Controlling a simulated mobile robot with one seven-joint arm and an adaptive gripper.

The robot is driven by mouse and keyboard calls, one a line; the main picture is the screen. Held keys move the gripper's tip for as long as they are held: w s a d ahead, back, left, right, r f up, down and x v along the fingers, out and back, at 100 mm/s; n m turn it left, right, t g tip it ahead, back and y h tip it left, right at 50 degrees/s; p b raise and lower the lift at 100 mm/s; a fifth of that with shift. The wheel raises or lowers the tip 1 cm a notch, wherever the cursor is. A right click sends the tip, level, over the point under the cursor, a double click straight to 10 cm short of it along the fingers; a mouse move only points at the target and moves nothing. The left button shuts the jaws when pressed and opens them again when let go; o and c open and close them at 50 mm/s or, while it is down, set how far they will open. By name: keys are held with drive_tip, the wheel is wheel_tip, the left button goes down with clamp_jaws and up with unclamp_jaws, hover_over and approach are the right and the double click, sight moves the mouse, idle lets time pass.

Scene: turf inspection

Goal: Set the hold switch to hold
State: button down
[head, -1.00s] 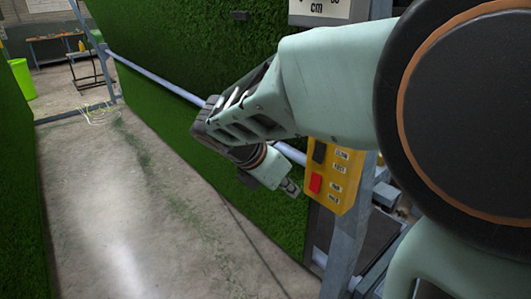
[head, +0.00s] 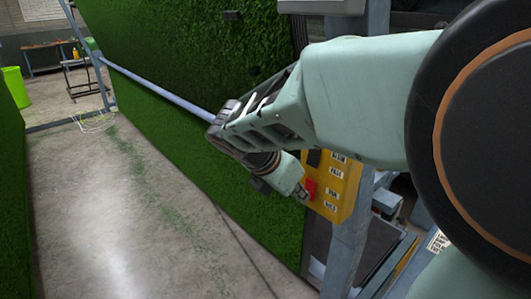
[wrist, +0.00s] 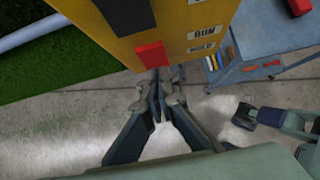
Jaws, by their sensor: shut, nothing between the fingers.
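A yellow control panel (head: 343,196) is fixed to a grey post; it also fills the top of the wrist view (wrist: 182,18). Its red switch (wrist: 152,55) sits beside the labels RUN and HOLD, and shows in the head view (head: 311,187). I cannot tell which setting it is in. A black switch (wrist: 127,12) is above it, beside the other labels. My gripper (wrist: 158,82) is shut and empty, its fingertips just below the red switch in the wrist view. It also shows in the head view (head: 302,195). I cannot tell whether the tips touch the switch.
A turf-covered wall (head: 180,60) with a pale blue rail (head: 160,88) runs left of the panel. The grey post (head: 345,250) stands close by the panel. A blue-grey cart (wrist: 265,35) is to the right in the wrist view.

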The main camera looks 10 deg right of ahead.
drive_tip(key=shift+w+d+f+p, duration=0.15)
drive_tip(key=shift+w+d+p, duration=0.05)
drive_tip(key=shift+d+p, duration=0.1)
drive_tip(key=shift+r, duration=0.2)
drive_tip(key=shift+r+p, duration=0.7)
drive_tip(key=shift+p, duration=0.2)
drive_tip(key=shift+a, duration=0.1)
